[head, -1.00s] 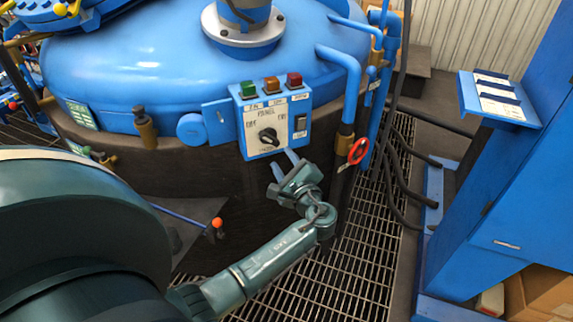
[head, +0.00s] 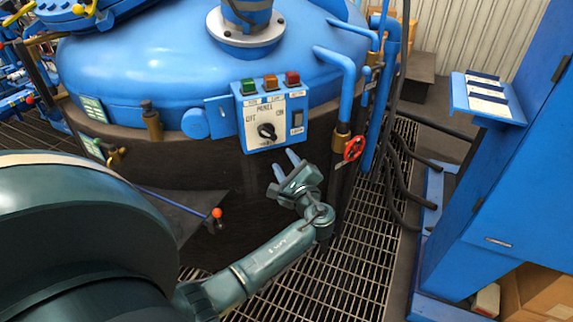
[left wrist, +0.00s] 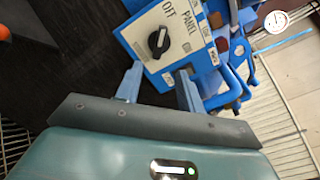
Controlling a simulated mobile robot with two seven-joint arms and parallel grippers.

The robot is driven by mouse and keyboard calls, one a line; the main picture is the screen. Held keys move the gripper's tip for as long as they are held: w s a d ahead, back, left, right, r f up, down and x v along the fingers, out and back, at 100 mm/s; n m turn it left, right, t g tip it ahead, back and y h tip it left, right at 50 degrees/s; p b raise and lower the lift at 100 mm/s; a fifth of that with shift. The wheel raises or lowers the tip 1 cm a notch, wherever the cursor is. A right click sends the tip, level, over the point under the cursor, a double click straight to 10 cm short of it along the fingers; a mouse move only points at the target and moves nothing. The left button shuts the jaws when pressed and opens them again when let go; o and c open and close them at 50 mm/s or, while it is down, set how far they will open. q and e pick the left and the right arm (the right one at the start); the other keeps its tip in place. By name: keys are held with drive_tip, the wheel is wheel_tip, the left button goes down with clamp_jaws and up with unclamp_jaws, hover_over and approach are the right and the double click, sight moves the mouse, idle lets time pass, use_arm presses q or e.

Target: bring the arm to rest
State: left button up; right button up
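My left gripper (head: 285,165) is just below the blue control panel (head: 273,117) on the furnace. Its two fingers are spread apart with nothing between them. The panel has a black rotary knob (head: 266,131), with OFF to its left and ON to its right, and green, orange and red buttons along the top. In the left wrist view, the open left gripper (left wrist: 159,84) points toward the panel, and the knob (left wrist: 158,42) lies ahead of the fingertips, apart from them. My right gripper does not show.
The large blue furnace vessel (head: 160,65) stands behind the panel. A red valve wheel (head: 354,148) and pipes are right of the gripper. A lever with an orange knob (head: 217,213) is to its left. A blue cabinet (head: 520,190) stands at right. Grating (head: 350,260) covers the floor.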

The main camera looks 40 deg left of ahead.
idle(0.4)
use_arm(q)
drive_tip(key=s+d+f+n+h+p, duration=0.3)
drive_tip(key=s+d+f+n+h, duration=0.1)
drive_tip(key=s+d+f+h, duration=0.8)
drive_tip(key=s+d+r+n+t+h+p, duration=0.1)
drive_tip(key=s+d+r+n+h, duration=0.2)
drive_tip(key=s+d+n+h, duration=0.3)
drive_tip(key=s+d+n, duration=0.2)
drive_tip(key=s+d, duration=0.1)
drive_tip(key=d, duration=0.2)
drive_tip(key=shift+s+r+t+h, duration=0.15)
drive_tip(key=shift+s+t+h, duration=0.15)
drive_tip(key=shift+s, duration=0.1)
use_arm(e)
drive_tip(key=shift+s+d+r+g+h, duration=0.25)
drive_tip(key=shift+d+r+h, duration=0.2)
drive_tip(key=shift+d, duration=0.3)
use_arm(q)
drive_tip(key=shift+d, duration=0.1)
